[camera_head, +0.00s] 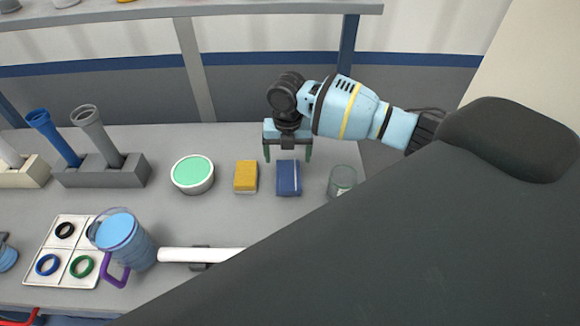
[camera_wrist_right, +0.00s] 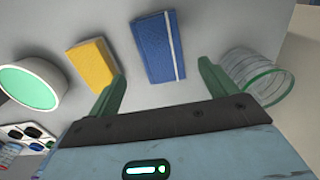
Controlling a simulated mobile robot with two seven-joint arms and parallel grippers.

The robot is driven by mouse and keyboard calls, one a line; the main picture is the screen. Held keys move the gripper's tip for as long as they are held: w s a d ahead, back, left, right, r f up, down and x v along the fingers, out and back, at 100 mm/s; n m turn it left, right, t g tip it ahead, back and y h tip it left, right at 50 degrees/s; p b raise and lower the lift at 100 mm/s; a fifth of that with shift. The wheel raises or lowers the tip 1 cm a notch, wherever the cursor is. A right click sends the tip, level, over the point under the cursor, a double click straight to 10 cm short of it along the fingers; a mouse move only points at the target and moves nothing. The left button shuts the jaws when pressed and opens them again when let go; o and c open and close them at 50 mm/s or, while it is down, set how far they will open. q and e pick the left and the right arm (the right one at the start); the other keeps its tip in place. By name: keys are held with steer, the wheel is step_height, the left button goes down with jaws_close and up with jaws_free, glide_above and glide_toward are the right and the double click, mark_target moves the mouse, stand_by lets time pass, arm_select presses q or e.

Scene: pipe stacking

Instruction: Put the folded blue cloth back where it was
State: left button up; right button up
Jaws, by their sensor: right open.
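The folded blue cloth (camera_head: 288,178) with a pale stripe near one edge lies flat on the grey table, between a yellow sponge-like block and a glass jar. It also shows in the right wrist view (camera_wrist_right: 155,45). My right gripper (camera_head: 287,156) is open and empty at the cloth's far end. In the right wrist view its green fingers (camera_wrist_right: 163,72) are spread wider than the cloth, with the cloth beyond the tips. Whether they touch the table I cannot tell. My left gripper is not in view.
The yellow block (camera_head: 246,176) and the clear jar (camera_head: 342,181) stand close on either side. A green-lidded tub (camera_head: 192,174), pipe holder (camera_head: 105,174), ring tray (camera_head: 33,280), jug (camera_head: 125,240) and white pipe (camera_head: 200,254) are left. My dark arm link hides the lower right.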

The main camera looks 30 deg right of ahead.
step_height(320, 180, up, 4)
steer(key=shift+r, duration=0.25)
steer(key=shift+s+f, duration=0.1)
stand_by(0.5)
